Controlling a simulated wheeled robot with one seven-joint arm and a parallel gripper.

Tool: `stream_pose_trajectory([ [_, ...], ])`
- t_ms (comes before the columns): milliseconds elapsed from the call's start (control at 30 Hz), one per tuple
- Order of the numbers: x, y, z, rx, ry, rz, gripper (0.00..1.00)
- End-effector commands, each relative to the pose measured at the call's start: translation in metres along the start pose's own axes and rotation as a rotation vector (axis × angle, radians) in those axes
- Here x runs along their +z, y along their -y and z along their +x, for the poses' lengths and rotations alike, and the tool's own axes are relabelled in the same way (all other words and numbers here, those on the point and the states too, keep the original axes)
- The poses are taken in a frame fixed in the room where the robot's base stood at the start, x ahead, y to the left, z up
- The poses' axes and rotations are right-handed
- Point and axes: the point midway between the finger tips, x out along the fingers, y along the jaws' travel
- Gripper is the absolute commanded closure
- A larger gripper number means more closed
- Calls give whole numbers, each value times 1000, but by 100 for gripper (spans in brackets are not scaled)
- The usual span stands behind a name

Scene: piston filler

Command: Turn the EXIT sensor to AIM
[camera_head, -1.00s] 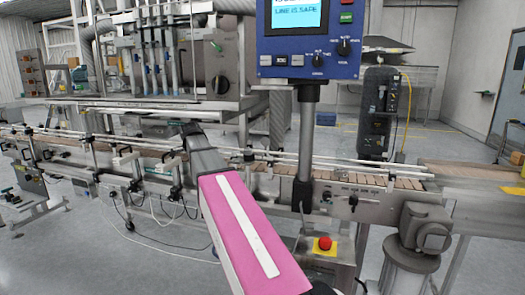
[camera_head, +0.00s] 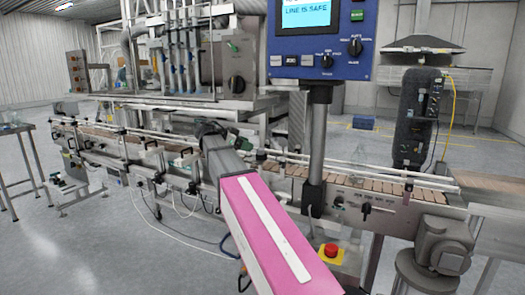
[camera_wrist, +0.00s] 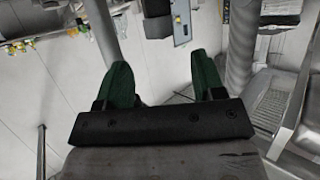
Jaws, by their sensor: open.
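My gripper (camera_wrist: 163,78) shows in the wrist view as two green fingers spread apart with nothing between them. In the head view my arm reaches forward to the conveyor, and the gripper (camera_head: 210,130) is small and partly hidden behind my wrist. I cannot pick out the EXIT sensor or read any AIM mark. Several small pale boxes with dark fittings, one of them at the rail left of my wrist (camera_head: 187,159), sit along the conveyor (camera_head: 370,185). Their labels are too small to read.
A blue control panel (camera_head: 316,66) on a grey post (camera_head: 317,150) stands right of my arm; its screen reads "LINE IS SAFE". A red emergency button (camera_head: 331,250) is low in front. The filling machine (camera_head: 235,85) stands behind the conveyor. Open floor (camera_head: 60,255) lies at left.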

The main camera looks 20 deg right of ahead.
Motion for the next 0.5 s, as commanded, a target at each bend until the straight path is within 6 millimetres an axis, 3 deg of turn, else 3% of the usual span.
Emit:
stream_pose_trajectory([
  [233, 0, -1, 46, 2, 1, 0, 37],
  [500, 0, 0, 72, -1, 2, 1, 37],
])
